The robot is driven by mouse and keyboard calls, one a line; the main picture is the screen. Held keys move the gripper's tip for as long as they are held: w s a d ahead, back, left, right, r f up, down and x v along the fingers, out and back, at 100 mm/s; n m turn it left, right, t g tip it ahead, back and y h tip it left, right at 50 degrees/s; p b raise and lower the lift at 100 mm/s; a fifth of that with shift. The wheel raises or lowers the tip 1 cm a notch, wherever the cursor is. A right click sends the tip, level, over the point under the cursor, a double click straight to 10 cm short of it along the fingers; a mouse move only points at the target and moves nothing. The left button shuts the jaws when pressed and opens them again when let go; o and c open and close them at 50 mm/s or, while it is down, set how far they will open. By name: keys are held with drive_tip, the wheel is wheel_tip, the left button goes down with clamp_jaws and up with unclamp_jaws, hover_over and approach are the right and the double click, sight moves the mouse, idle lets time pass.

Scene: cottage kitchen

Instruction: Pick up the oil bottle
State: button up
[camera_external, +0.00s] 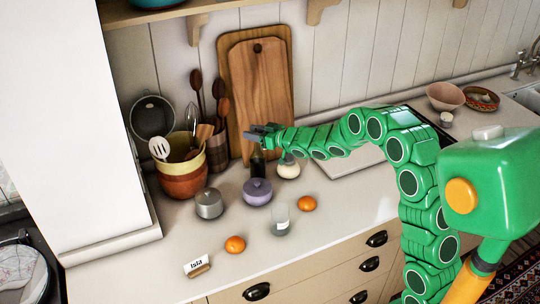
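A small dark bottle (258,163), which looks like the oil bottle, stands upright on the counter in front of the wooden cutting boards. My gripper (254,135) is at the end of the green arm, which reaches in from the right. Its grey fingers point left and appear at or just above the top of the bottle. The gripper hides the bottle's upper part. I cannot tell whether the fingers touch it, or whether they are open or shut.
A purple lidded pot (257,192) stands just in front of the bottle, and a white-topped jar (289,167) to its right. A utensil crock (182,175), a grey pot (209,204), a glass (280,219) and two oranges (235,245) are nearby.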

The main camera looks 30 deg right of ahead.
drive_tip(key=shift+w+a, duration=0.15)
drive_tip(key=shift+w, duration=0.1)
drive_tip(key=shift+c, duration=0.4)
clamp_jaws()
drive_tip(key=shift+f, duration=0.15)
